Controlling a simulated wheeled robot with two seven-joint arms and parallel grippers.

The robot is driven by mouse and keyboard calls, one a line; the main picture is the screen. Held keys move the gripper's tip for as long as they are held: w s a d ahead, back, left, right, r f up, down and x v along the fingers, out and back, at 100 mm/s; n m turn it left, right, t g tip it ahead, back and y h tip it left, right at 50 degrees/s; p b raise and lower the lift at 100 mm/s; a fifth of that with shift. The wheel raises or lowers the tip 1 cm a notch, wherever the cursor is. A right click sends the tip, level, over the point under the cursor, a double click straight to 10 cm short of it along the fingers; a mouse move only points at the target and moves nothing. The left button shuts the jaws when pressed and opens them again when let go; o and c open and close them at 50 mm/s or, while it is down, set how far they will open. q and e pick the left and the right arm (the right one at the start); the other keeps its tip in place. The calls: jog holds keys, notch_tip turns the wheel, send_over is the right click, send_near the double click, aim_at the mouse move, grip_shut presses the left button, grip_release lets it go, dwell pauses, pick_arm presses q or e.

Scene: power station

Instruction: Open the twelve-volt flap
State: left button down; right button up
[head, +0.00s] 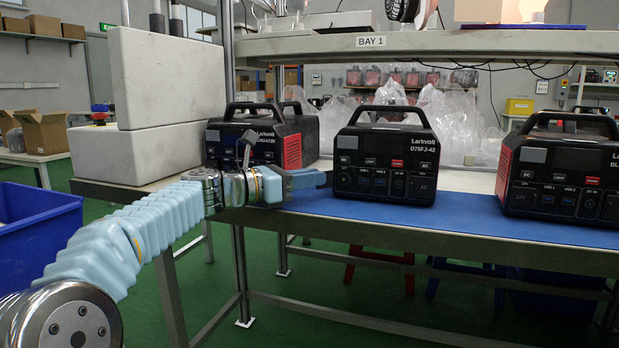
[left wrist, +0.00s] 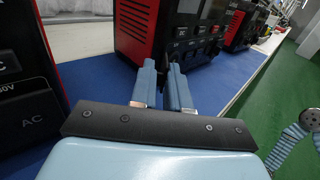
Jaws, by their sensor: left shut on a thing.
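The middle black power station (head: 386,150), marked D75FJ-42, stands upright on the blue mat, its front facing me. It shows in the left wrist view too (left wrist: 185,30), with a red side. Its twelve-volt flap (head: 344,181) is at the front's lower left; its angle is too small to tell. My left gripper (head: 326,178) reaches in from the left at that corner. In the left wrist view its two blue fingers (left wrist: 162,66) are nearly together at the station's front, shut on what appears to be the flap, mostly hidden between the tips.
Another power station (head: 262,140) stands behind my left wrist, and a third (head: 565,170) stands to the right. The blue mat (head: 455,212) is bare between the middle and right stations. A shelf (head: 430,43) marked BAY 1 hangs above. A blue bin (head: 35,225) is at left.

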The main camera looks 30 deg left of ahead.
pick_arm(q)
jog(key=c, duration=1.2)
grip_release()
jog(key=shift+o, duration=0.2)
jog(key=p+v, duration=0.2)
jog(key=v, duration=1.1)
jog(key=shift+s+a, duration=0.2)
jog(key=shift+s, duration=0.05)
